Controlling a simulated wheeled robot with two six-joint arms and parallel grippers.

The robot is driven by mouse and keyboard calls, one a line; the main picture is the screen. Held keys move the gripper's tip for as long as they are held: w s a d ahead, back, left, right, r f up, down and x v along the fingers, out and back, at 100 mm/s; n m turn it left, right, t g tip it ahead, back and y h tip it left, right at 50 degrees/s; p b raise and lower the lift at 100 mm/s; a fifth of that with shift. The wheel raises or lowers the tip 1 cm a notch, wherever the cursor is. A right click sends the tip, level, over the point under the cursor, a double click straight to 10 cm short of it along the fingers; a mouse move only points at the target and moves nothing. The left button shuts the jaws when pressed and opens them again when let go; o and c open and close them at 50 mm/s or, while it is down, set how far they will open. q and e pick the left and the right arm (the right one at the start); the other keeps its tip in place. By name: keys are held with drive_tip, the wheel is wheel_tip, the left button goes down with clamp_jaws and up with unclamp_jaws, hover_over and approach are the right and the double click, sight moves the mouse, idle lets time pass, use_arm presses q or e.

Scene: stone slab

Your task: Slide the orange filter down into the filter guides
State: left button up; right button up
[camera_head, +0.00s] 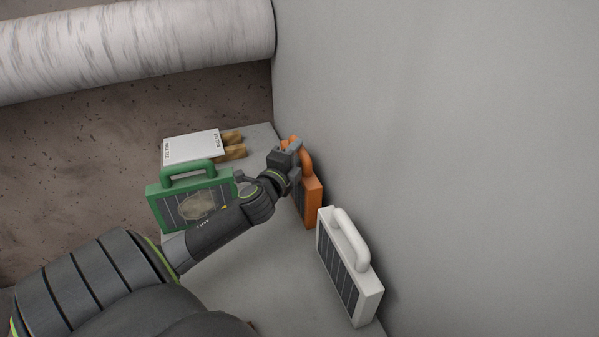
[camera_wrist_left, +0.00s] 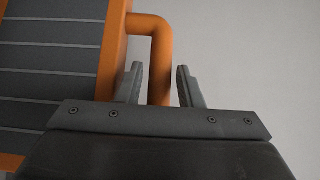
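The orange filter (camera_head: 311,200) stands upright on the slab against the grey wall, its dark slatted face to the left. Its handle shows in the left wrist view (camera_wrist_left: 159,40). My left gripper (camera_head: 290,149) is at this handle. In the left wrist view the fingers (camera_wrist_left: 159,72) are apart, one on each side of the handle bar, with gaps visible. The gripper and wrist hide part of the filter in the head view. I cannot make out the filter guides for certain. My right gripper is not in view.
A green filter (camera_head: 158,207) with a pale patch stands left, partly behind my arm. A white filter (camera_head: 367,285) stands nearer along the wall. A white lettered block (camera_head: 190,147) with brown pieces (camera_head: 232,145) lies at the slab's far end. The slab's middle (camera_head: 275,265) is clear.

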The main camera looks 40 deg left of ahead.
use_arm(q)
drive_tip(key=shift+x, duration=1.2)
drive_tip(key=shift+c, duration=0.4)
clamp_jaws()
